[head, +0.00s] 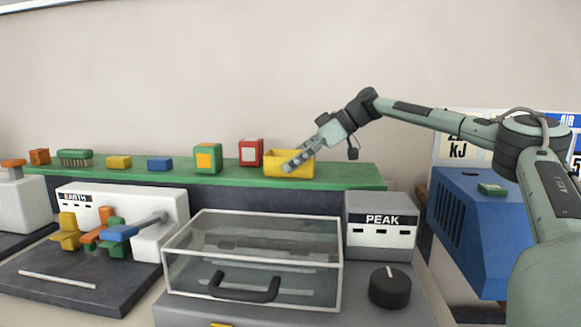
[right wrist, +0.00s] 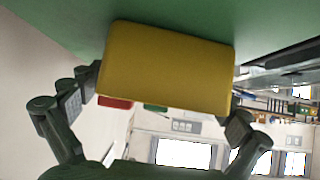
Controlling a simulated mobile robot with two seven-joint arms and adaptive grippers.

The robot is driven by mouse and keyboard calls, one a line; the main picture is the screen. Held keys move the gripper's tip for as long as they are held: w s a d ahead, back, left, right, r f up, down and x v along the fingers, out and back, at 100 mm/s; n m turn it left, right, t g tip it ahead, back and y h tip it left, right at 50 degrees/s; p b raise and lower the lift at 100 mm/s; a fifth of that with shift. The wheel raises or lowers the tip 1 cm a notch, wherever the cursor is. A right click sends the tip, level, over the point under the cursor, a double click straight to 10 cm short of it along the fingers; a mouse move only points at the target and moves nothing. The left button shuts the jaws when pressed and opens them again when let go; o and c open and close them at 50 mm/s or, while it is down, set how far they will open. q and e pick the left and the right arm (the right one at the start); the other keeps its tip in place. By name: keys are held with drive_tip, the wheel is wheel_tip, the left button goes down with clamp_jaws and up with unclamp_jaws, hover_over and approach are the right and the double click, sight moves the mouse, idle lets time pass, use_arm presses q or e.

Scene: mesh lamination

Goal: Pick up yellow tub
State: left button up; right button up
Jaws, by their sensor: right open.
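The yellow tub (head: 273,166) stands on the green shelf (head: 340,176), near its right end. My right gripper (head: 291,166) reaches in from the right and is at the tub, its fingers overlapping the tub's front in the head view. In the right wrist view the tub (right wrist: 168,66) fills the upper middle, against the green surface. The right gripper's fingers (right wrist: 155,108) are spread wide, one on each side of the tub. I cannot tell whether either finger touches it. My left gripper is not in view.
A red block (head: 251,153) and a green block with an orange face (head: 207,158) stand left of the tub. A blue block (head: 160,164) and yellow block (head: 118,162) lie farther left. Below the shelf are a clear-lidded box (head: 255,240) and the PEAK unit (head: 381,225).

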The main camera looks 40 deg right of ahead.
drive_tip(key=shift+r, duration=0.1)
drive_tip(key=c, duration=1.3)
